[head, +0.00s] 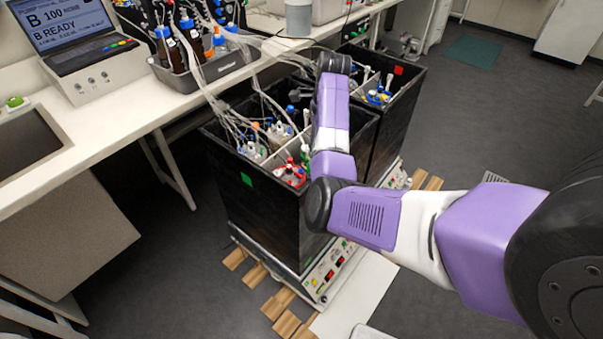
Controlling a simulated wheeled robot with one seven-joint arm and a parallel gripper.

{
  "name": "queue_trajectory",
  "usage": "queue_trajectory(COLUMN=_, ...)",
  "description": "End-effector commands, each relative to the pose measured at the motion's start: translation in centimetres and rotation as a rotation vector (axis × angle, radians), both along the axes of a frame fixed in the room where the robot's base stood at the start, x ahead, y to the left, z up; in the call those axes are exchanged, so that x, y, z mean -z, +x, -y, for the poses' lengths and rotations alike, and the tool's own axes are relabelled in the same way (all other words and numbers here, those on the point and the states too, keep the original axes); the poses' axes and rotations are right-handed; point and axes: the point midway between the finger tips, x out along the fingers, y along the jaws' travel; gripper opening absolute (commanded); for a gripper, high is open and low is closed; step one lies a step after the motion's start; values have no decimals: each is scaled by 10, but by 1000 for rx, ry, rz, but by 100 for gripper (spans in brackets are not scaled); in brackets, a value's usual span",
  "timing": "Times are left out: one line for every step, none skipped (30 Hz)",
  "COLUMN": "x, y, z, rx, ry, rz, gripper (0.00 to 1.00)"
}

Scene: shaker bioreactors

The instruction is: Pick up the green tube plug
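A small green piece (304,151) shows beside red-capped parts inside the near black box, close to my arm. It is too small to tell whether it is the green tube plug. Another small green rounded object (14,101) lies on the white bench at the far left. My arm comes in from the right, bends at the box, and reaches over it.
The near black box (240,215) has a green label and holds bottles with many tubes. A second black box (400,115) with a red label stands behind it. A tray (215,70) of bottles and a laptop-like controller (85,50) sit on the bench. Floor is open at right.

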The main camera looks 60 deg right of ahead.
Motion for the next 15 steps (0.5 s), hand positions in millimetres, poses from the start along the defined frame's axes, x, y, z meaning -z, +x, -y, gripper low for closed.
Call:
queue_trajectory(x=1, y=-1, z=-3, rx=16, ry=13, rz=-7, gripper=27)
queue_trajectory(x=2, y=-1, z=-3, rx=25, ry=14, rz=-8, gripper=27)
queue_trajectory(x=5, y=0, z=-3, rx=30, ry=14, rz=-7, gripper=27)
queue_trajectory(x=8, y=0, z=-3, rx=31, ry=13, rz=-8, gripper=27)
queue_trajectory(x=11, y=0, z=-4, rx=31, ry=14, rz=-9, gripper=27)
queue_trajectory(x=15, y=1, z=-4, rx=30, ry=13, rz=-8, gripper=27)
queue_trajectory(x=18, y=1, z=-4, rx=30, ry=12, rz=-8, gripper=27)
queue_trajectory(x=21, y=2, z=-4, rx=30, ry=12, rz=-8, gripper=27)
queue_trajectory(x=25, y=2, z=-5, rx=30, ry=13, rz=-8, gripper=27)
queue_trajectory(x=28, y=2, z=-5, rx=29, ry=12, rz=-9, gripper=27)
queue_trajectory(x=30, y=2, z=-5, rx=29, ry=12, rz=-9, gripper=27)
queue_trajectory(x=34, y=3, z=-6, rx=29, ry=12, rz=-8, gripper=27)
queue_trajectory(x=37, y=3, z=-7, rx=29, ry=12, rz=-8, gripper=27)
queue_trajectory(x=42, y=4, z=-8, rx=29, ry=13, rz=-8, gripper=27)
queue_trajectory(x=47, y=5, z=-8, rx=29, ry=12, rz=-8, gripper=27)
